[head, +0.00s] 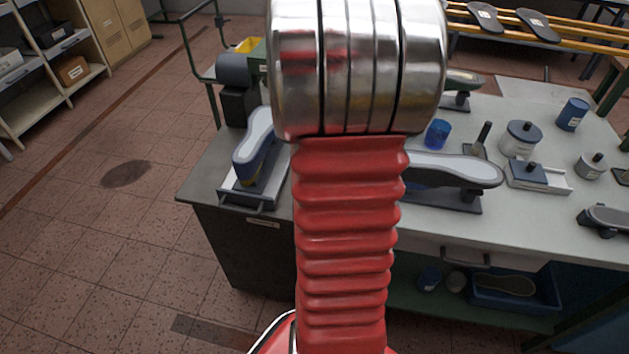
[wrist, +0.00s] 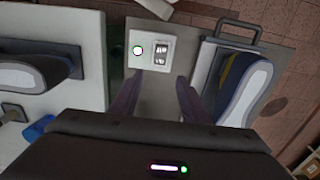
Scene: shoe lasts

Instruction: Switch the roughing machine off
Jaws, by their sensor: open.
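In the wrist view a pale switch box (wrist: 153,50) shows at the top middle. It carries a dark rocker switch (wrist: 160,51) and a round, pale lit lamp (wrist: 138,50) with a green rim. My gripper (wrist: 158,83) is open and empty, its two dark fingers apart, with the switch box beyond the tips. I cannot tell the exact gap to it. In the head view a dark grey motor-like machine (head: 236,76) stands at the bench's back left, partly hidden by my arm. I cannot tell for sure that it is the roughing machine. The switch is hidden there.
A shoe last on a tray (head: 260,150) stands at the bench's left end, and close right of my fingers in the wrist view (wrist: 245,92). Another last (head: 455,170) stands right of my arm. A blue cup (head: 437,133) and several pots share the bench (head: 545,220).

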